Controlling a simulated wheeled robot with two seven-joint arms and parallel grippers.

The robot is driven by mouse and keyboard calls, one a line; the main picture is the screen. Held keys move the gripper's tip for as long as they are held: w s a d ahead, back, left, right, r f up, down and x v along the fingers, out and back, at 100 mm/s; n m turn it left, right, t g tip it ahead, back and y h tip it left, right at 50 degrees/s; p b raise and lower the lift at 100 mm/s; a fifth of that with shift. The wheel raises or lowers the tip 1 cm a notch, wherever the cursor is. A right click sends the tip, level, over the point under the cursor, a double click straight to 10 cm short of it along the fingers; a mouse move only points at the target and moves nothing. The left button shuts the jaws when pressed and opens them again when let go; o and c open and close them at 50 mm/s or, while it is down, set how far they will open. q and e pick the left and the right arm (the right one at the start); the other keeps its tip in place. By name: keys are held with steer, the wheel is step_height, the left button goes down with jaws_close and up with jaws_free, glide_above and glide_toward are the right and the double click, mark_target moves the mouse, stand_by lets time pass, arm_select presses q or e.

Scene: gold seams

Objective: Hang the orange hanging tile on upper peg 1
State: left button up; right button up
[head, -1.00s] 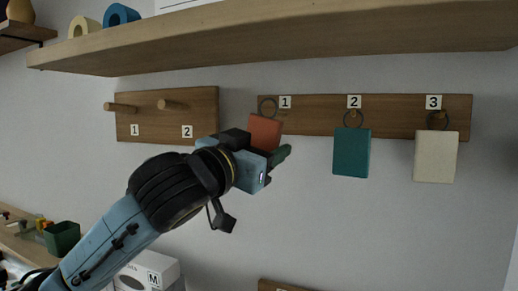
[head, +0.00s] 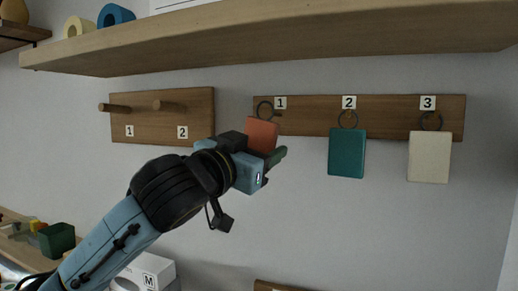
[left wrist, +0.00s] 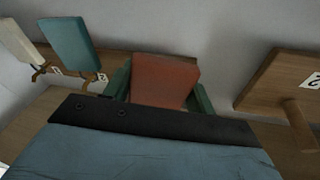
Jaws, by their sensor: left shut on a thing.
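The orange hanging tile (head: 262,134) is gripped by my left gripper (head: 264,150), in front of the left end of the wooden rail (head: 390,121). Its dark ring (head: 265,110) stands above it, just left of label 1 (head: 280,102). Upper peg 1 (head: 277,115) shows only as a small stub close to the ring. I cannot tell whether the ring is around the peg. In the left wrist view the tile (left wrist: 165,80) sits between the green fingers (left wrist: 160,92); its ring is hidden there. My right gripper is not in view.
A teal tile (head: 347,153) hangs at peg 2 and a cream tile (head: 429,158) at peg 3. A board with two wooden pegs (head: 162,117) is at the left. A wooden shelf (head: 280,38) spans above.

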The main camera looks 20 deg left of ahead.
arm_select(q)
steer(key=shift+w, duration=0.65)
steer(key=shift+p, duration=0.45)
stand_by(0.8)
steer(key=shift+p+x, duration=0.4)
steer(key=shift+x, duration=0.6)
stand_by(1.0)
steer(key=shift+a+f, duration=0.1)
steer(key=shift+a, duration=0.05)
stand_by(0.4)
steer(key=shift+w+f+p, duration=0.15)
steer(key=shift+w+p, duration=0.25)
steer(key=shift+p, duration=0.1)
stand_by(0.9)
steer(key=shift+w+a+f, duration=0.1)
steer(key=shift+w+f, duration=0.15)
steer(key=shift+f, duration=0.15)
stand_by(0.7)
steer(key=shift+f, duration=0.35)
stand_by(0.5)
